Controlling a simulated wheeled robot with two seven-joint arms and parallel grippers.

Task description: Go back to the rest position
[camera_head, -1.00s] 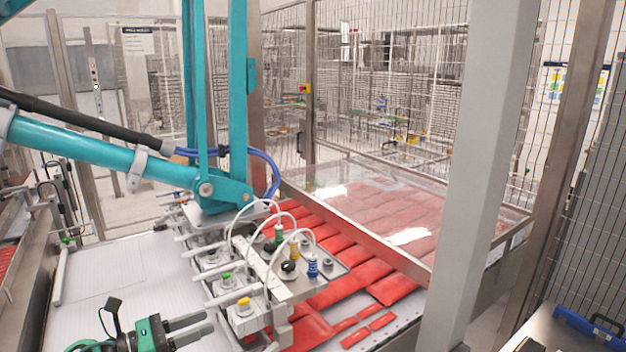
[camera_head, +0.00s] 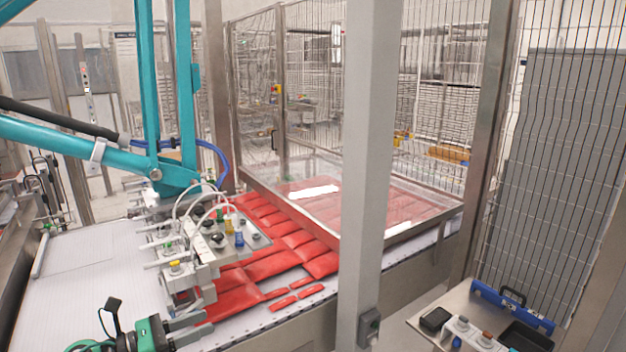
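My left gripper (camera_head: 184,329) reaches in at the bottom left, in front of the white conveyor belt (camera_head: 95,268). Its two grey fingers point right and stand apart, with nothing seen between them. My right gripper is not in view. The vacuum picker head (camera_head: 205,243), with white hoses and coloured fittings, hangs from teal arms over red packs (camera_head: 262,270) on the belt. My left gripper is just in front of the picker head's near end; I cannot tell whether they touch.
A grey post (camera_head: 368,170) stands upright in the middle. A clear cover (camera_head: 340,195) lies over more red packs behind it. At the lower right a table (camera_head: 425,321) holds a blue-handled case (camera_head: 512,306) and small black boxes. Wire fencing (camera_head: 550,160) closes the right side.

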